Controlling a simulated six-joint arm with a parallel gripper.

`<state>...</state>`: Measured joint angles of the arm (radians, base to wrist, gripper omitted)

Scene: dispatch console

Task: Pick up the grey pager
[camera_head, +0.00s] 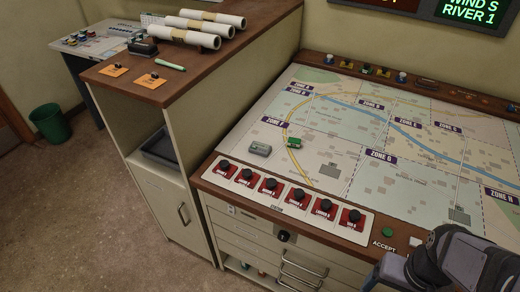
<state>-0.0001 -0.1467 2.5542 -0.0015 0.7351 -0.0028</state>
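A small grey box-shaped device, which looks like the grey pager (260,148), lies on the map table's surface at its left side, near the ZONE F label. A small green object (293,142) lies just to its right, apart from it. Part of my arm shows at the bottom right corner, dark with a blue-grey section, well away from the pager. No gripper fingers can be made out in this view.
A taller cabinet (245,55) at left holds rolled papers (210,22), a dark device (142,46) and a green marker (170,65). The map is mostly clear.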

